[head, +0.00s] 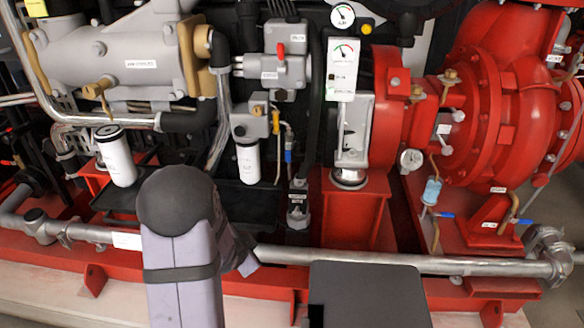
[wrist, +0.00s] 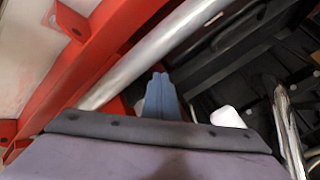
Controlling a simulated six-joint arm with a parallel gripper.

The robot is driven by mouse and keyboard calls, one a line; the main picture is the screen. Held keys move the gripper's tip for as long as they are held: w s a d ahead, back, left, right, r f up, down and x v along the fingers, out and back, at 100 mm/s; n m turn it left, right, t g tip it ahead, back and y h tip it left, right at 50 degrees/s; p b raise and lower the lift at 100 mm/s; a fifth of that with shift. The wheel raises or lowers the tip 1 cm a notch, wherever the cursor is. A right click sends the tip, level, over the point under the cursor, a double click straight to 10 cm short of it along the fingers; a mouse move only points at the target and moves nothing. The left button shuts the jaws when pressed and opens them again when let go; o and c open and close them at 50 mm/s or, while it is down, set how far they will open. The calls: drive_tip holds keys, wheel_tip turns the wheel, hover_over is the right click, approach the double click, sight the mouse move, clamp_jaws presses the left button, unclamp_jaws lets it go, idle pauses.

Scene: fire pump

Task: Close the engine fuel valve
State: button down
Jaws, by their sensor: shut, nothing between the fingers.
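No label that I can read marks the engine fuel valve, so I cannot tell which fitting it is. Small handled fittings in the head view include a red lever (head: 281,49) on a grey block, a brass fitting (head: 276,122) above a white filter, and blue handles (head: 446,215) at the lower right. My gripper (head: 249,266) is low in the head view, partly hidden behind my arm, in front of the silver pipe. In the wrist view its blue-grey fingers (wrist: 161,78) are together and empty, beside the pipe. I see no contact with any handle.
The silver pipe (head: 400,263) runs across the front above the red base frame (head: 270,298). White filters (head: 117,160) hang beneath the grey engine parts. The red pump (head: 500,110) fills the right side. A dark panel (head: 365,295) stands at the bottom centre.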

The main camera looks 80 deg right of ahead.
drive_tip(key=s+d+r+m+g+h, duration=0.35)
drive_tip(key=d+r+m+h, duration=0.2)
drive_tip(key=r, duration=0.35)
drive_tip(key=m+g+h, duration=0.2)
drive_tip(key=m+h, duration=0.1)
drive_tip(key=m, duration=0.3)
approach(288, 153)
drive_tip(key=s+a+f, duration=0.1)
drive_tip(key=a+f, duration=0.1)
drive_tip(key=shift+s+a+r+m+y, duration=0.15)
drive_tip(key=shift+s+a+m+y, duration=0.05)
drive_tip(key=shift+m+y, duration=0.05)
drive_tip(key=shift+d, duration=0.1)
drive_tip(key=shift+b+x, duration=0.4)
drive_tip(key=shift+x, duration=4.5)
